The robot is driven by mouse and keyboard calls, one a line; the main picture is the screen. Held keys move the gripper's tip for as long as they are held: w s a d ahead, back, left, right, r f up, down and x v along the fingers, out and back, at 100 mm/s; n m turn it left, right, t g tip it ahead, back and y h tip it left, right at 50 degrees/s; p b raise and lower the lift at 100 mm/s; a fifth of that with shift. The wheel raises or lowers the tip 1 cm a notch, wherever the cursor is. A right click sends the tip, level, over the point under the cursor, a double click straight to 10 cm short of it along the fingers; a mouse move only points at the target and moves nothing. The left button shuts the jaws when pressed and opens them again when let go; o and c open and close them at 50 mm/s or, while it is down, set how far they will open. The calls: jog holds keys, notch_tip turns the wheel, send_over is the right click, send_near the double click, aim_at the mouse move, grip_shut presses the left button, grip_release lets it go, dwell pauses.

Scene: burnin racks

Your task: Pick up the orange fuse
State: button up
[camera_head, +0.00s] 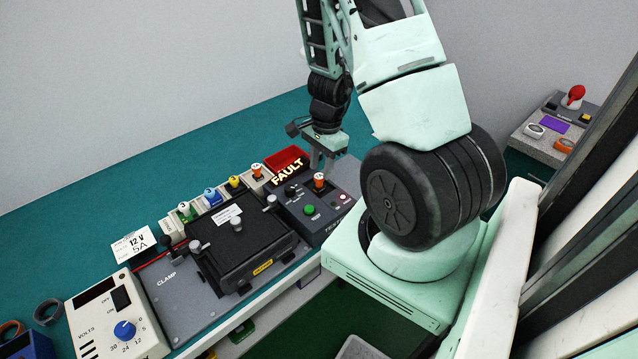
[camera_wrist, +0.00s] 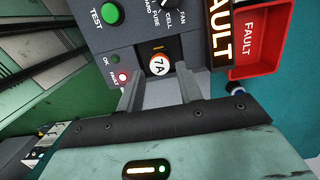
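An orange fuse (camera_head: 319,181) with a white band stands upright in the socket of the dark tester box (camera_head: 334,207). In the wrist view the fuse (camera_wrist: 159,64) shows its end marked 7A. My gripper (camera_head: 322,166) is above the tester, close to this fuse. In the wrist view my two fingers (camera_wrist: 160,82) are spread apart, with the fuse ahead between their tips. I cannot tell whether either finger touches it. A second orange-topped fuse (camera_head: 257,170) stands at the right end of the row of small holders behind the clamp.
The black clamp fixture (camera_head: 240,245) and a voltage supply (camera_head: 118,320) are left. Teal bench (camera_head: 150,160) lies clear behind.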

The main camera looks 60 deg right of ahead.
aim_at(320, 176)
jog(key=f, duration=0.5)
jog(key=shift+w+a, duration=0.1)
jog(key=shift+a, duration=0.2)
grip_shut()
jog(key=shift+r, duration=0.1)
notch_tip(320, 176, up, 10)
jog(key=shift+p, duration=0.75)
